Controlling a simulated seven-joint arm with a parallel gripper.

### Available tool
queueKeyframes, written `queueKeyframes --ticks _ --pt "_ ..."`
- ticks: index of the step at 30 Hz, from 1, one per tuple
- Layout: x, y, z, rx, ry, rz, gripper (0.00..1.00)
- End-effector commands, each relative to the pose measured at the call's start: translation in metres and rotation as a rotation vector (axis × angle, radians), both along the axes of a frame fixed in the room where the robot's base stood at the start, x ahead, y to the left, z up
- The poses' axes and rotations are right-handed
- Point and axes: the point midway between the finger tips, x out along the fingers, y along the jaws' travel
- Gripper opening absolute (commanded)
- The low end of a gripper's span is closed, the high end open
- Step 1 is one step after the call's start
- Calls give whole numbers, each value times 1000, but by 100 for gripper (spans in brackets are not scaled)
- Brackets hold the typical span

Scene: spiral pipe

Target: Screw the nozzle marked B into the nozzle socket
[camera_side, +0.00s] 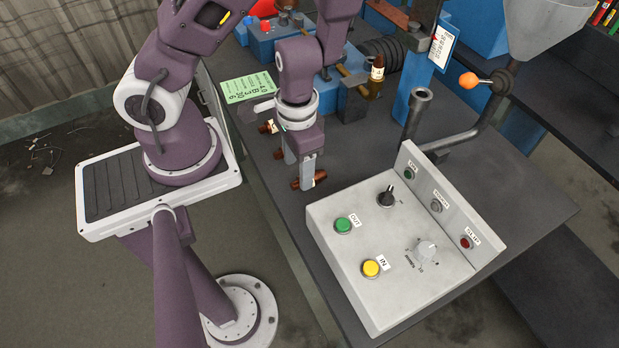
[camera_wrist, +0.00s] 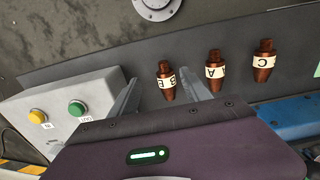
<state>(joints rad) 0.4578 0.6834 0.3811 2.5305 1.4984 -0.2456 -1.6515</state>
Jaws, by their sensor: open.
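Three copper-brown nozzles with pale letter bands lie in a row in the wrist view. The nozzle marked B (camera_wrist: 166,82) is at the left, the nozzle marked A (camera_wrist: 215,70) in the middle, and the nozzle marked C (camera_wrist: 264,60) at the right. My gripper (camera_wrist: 158,86) is open, with one finger on each side of nozzle B and visible gaps. In the side view my gripper (camera_side: 304,172) points down over a nozzle (camera_side: 308,181) at the table's near edge; its letter is unreadable there. I cannot identify the nozzle socket with certainty.
A grey control box (camera_side: 385,250) with green and yellow buttons stands right of my gripper. A brown nozzle-like piece (camera_side: 377,68) stands upright at the back on a brass fitting. An open upright pipe (camera_side: 421,97) rises behind the box. A green note (camera_side: 248,87) lies behind my arm.

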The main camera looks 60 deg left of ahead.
Motion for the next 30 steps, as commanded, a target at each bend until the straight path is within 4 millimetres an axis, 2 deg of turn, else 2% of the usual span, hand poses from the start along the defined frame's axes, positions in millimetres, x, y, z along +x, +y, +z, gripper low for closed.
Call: queueKeyframes --ticks 6,15,24,26,30 --pt "3 2 -12 6 -11 -2 56" --pt "3 8 -53 8 -14 -4 56" --pt "5 7 -59 6 -19 -4 56" --pt "4 7 -59 5 -19 -4 46" --pt "4 7 -58 5 -19 -4 18"
